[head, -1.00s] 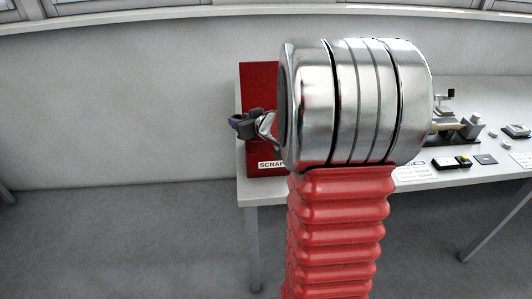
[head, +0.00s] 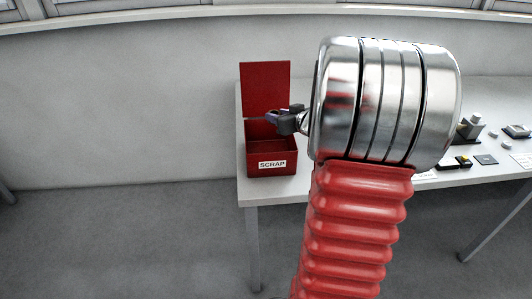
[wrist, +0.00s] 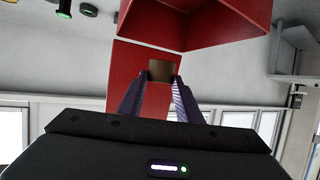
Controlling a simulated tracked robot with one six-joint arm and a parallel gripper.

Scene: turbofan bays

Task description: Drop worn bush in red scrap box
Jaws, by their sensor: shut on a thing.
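The red scrap box (head: 259,162) stands at the left end of the table with its lid (head: 265,88) raised and a SCRAP label on its front. My gripper (head: 275,117) points left, over the right side of the box opening in the head view. In the wrist view, its two purple fingers (wrist: 160,84) are shut on the worn bush (wrist: 161,69), a small brownish piece at the fingertips. The red box also shows in the wrist view (wrist: 195,25), beyond the fingers. The bush cannot be made out clearly in the head view.
The white table (head: 318,186) carries a small fixture (head: 468,128) and several small items on its right side. My arm hides the table's middle. A plain wall stands behind, and grey floor is clear at the left.

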